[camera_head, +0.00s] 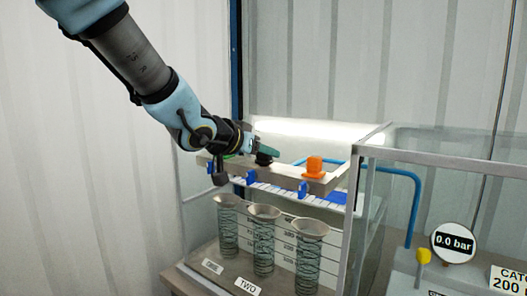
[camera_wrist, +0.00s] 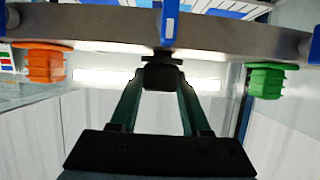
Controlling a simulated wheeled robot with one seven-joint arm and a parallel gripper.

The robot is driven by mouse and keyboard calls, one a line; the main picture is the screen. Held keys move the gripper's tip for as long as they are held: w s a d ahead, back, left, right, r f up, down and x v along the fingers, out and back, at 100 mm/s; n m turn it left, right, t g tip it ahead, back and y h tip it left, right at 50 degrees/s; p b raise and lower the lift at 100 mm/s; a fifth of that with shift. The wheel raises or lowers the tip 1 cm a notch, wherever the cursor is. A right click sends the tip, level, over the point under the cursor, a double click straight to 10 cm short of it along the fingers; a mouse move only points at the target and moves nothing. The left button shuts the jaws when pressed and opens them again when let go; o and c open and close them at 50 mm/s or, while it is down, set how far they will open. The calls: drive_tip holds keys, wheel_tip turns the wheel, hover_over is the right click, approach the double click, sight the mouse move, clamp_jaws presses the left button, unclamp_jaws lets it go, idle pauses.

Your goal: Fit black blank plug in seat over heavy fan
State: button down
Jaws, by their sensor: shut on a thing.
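The black blank plug (camera_head: 264,159) is at the top face of the grey beam (camera_head: 285,176), at its middle position. In the wrist view the plug (camera_wrist: 160,74) sits between both fingertips, its narrow end against the beam's edge (camera_wrist: 110,38). I cannot tell how deep it sits. My gripper (camera_head: 268,151) is shut on it from above; it also shows in the wrist view (camera_wrist: 160,82). An orange plug (camera_head: 314,167) stands on the beam to the right. A green plug (camera_wrist: 265,80) is on the other side, mostly hidden by my arm in the head view. Nothing is readable as the heavy fan.
Blue nozzles (camera_head: 303,189) hang under the beam above clear flared cylinders (camera_head: 264,240), with labels such as TWO (camera_head: 247,287). A framed clear enclosure (camera_head: 365,190) surrounds the rig's right side. A gauge (camera_head: 454,243) reads 0.0 bar.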

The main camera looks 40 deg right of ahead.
drive_tip(key=shift+f, duration=0.25)
drive_tip(key=shift+c, duration=1.4)
unclamp_jaws()
drive_tip(key=shift+a, duration=0.1)
drive_tip(key=p+v, duration=0.1)
drive_tip(key=v, duration=0.9)
drive_tip(key=shift+a+r, duration=0.2)
drive_tip(key=shift+a, duration=0.05)
